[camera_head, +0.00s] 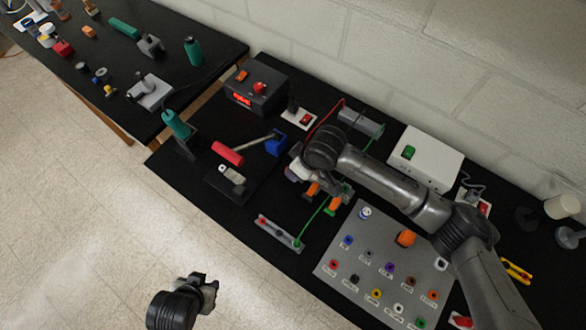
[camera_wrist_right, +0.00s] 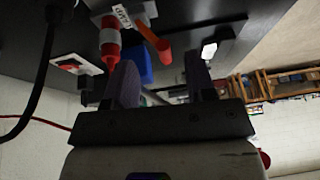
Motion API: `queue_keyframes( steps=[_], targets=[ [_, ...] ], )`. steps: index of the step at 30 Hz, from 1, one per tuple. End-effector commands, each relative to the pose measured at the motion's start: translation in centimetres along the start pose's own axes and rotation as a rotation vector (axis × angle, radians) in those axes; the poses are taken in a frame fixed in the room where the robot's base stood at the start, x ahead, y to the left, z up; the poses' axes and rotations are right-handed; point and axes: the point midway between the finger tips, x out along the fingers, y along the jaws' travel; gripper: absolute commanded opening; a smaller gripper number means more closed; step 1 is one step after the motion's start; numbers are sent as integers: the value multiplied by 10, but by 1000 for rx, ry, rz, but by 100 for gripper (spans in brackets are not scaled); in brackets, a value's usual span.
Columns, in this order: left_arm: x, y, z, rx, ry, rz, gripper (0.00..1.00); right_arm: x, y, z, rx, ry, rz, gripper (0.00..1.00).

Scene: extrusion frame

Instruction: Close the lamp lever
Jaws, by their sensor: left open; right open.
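A lever with a red handle (camera_head: 228,153) and a grey rod runs to a blue block (camera_head: 276,145) on the black table. My left gripper (camera_head: 207,288) is open over the floor, away from the table.
A grey panel (camera_head: 350,285) with several coloured sockets lies in front of my right arm. A grey box with a red knob (camera_head: 256,92), a white box with a green switch (camera_head: 425,160) and a green-wired strip (camera_head: 279,233) stand around. A second table (camera_head: 160,30) is behind left.

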Motion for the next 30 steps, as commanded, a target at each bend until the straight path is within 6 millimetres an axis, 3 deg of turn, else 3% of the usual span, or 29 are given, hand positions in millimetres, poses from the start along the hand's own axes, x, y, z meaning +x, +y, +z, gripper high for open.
queue_keyframes(
  steps=[3, 9, 22, 30],
  targets=[
    [2, 2, 0, -5, 1, 4, 43, 18, 0, 1, 0, -2, 0, 50],
    [3, 3, 0, -10, 2, 8, 43, 35, 0, 0, -1, -1, 0, 50],
    [3, 1, 1, -2, 1, 2, 43, 40, 0, 0, -1, 0, 0, 50],
    [3, -1, 1, 4, 0, -3, 43, 40, 0, 0, -1, 0, 0, 26]
  ],
)
